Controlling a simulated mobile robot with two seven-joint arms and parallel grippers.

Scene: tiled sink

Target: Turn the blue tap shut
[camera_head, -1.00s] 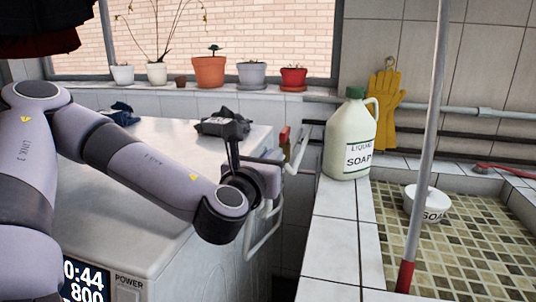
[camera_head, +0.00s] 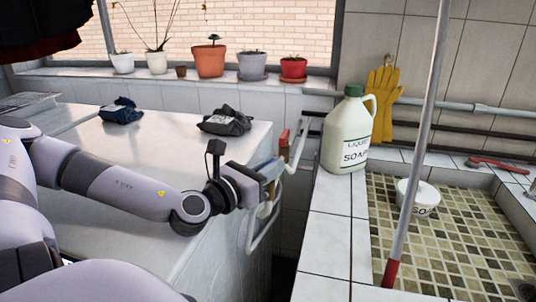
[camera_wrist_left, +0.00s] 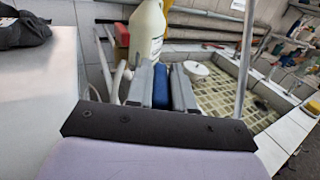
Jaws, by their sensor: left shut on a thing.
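My left gripper (camera_head: 272,175) reaches in from the left, over the right edge of the white machine. It is low beside the white pipes. In the left wrist view, the blue tap handle (camera_wrist_left: 162,88) shows between the two grey fingers (camera_wrist_left: 161,88), which are shut on it. In the head view the blue handle is mostly hidden by the gripper. A red tap handle (camera_head: 284,142) stands just behind the gripper, and it also shows in the left wrist view (camera_wrist_left: 121,36). My right gripper is not in view.
White pipes (camera_head: 262,232) run below the gripper. A soap bottle (camera_head: 345,135) stands on the tiled ledge (camera_head: 330,225) to the right. The sink (camera_head: 445,245) holds a small soap tub (camera_head: 418,198); a grey pole (camera_head: 418,150) rises in front. Dark cloths (camera_head: 224,121) lie on the machine.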

